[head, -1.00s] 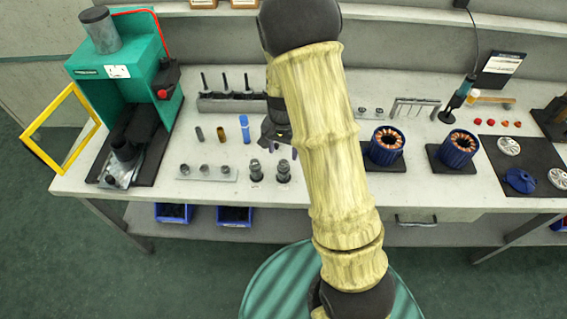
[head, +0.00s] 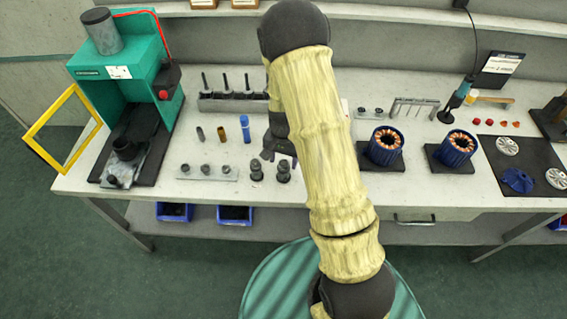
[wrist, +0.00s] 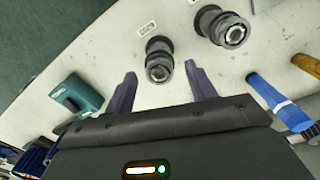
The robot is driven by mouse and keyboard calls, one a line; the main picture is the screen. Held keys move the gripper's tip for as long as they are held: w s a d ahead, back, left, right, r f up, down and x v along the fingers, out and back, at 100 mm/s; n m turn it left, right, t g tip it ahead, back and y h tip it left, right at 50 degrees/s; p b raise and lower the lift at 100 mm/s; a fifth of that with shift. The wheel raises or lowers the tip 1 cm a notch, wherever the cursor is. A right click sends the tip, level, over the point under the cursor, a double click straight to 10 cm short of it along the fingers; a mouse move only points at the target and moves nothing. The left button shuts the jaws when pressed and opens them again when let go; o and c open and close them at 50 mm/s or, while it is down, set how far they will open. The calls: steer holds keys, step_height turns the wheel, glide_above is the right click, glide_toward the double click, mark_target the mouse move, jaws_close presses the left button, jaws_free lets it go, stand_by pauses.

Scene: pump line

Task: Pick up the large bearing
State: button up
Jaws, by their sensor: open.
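Two dark stepped stands, each with a steel ring on top, stand side by side near the table's front edge. One is on the left (head: 256,170) and one on the right (head: 283,172) in the head view. In the wrist view they are the farther stand (wrist: 222,27) and the nearer stand (wrist: 159,58). The rings look like bearings; the farther one looks a little larger, but I cannot tell surely which is the large bearing. My gripper (head: 280,153) is open and empty just behind them. In the wrist view its fingers (wrist: 160,76) point toward the nearer stand, apart from it.
A blue cylinder (head: 245,128) and a brown one (head: 222,135) stand left of my gripper. A plate with several small rings (head: 207,173) lies at the front left. A green press (head: 125,60) is farther left. Two copper-wound motor parts (head: 386,146) stand on the right.

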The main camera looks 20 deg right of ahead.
steer(key=c, duration=0.9)
steer(key=shift+o, duration=0.2)
step_height(320, 180, up, 10)
steer(key=b, duration=0.1)
stand_by(0.5)
